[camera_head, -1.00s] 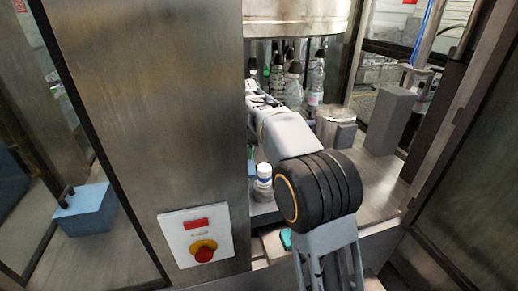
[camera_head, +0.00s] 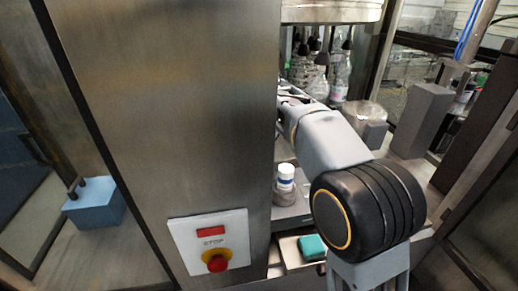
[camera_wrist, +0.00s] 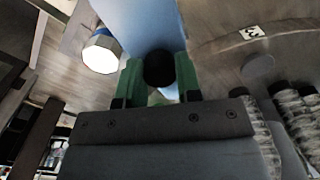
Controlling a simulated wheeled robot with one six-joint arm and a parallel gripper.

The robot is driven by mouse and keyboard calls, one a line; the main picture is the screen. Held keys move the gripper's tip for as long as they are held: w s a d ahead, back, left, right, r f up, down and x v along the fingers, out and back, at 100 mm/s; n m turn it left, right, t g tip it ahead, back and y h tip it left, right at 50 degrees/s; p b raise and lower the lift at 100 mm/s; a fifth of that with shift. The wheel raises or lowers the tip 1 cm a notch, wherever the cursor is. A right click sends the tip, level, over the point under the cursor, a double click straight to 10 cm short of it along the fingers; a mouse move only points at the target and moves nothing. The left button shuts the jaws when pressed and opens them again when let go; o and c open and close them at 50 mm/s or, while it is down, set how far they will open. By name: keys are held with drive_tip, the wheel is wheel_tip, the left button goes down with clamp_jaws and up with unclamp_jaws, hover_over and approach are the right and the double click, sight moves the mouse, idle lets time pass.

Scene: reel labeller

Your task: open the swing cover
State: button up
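In the wrist view, my gripper (camera_wrist: 158,78) has two green fingers, one on each side of a round black knob (camera_wrist: 158,68). The knob fills the gap between them, and they appear shut on it. Behind the knob is a pale blue panel (camera_wrist: 150,22), which looks like the swing cover; its hinge and full outline do not show. In the head view, my arm reaches behind the steel column, so my gripper and the knob are hidden there.
A white-capped bottle (camera_head: 285,180) stands right of the column; a white cap (camera_wrist: 100,52) shows near the panel. A stop-button box (camera_head: 210,242) is on the steel column (camera_head: 165,110). A blue block with a black handle (camera_head: 95,205) is at left. A grey post (camera_head: 422,118) stands at right.

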drive_tip(key=o, duration=0.4)
drive_tip(key=shift+o, duration=0.2)
drive_tip(key=shift+r, duration=0.1)
wheel_tip(320, 180, up, 14)
drive_tip(key=p, duration=0.3)
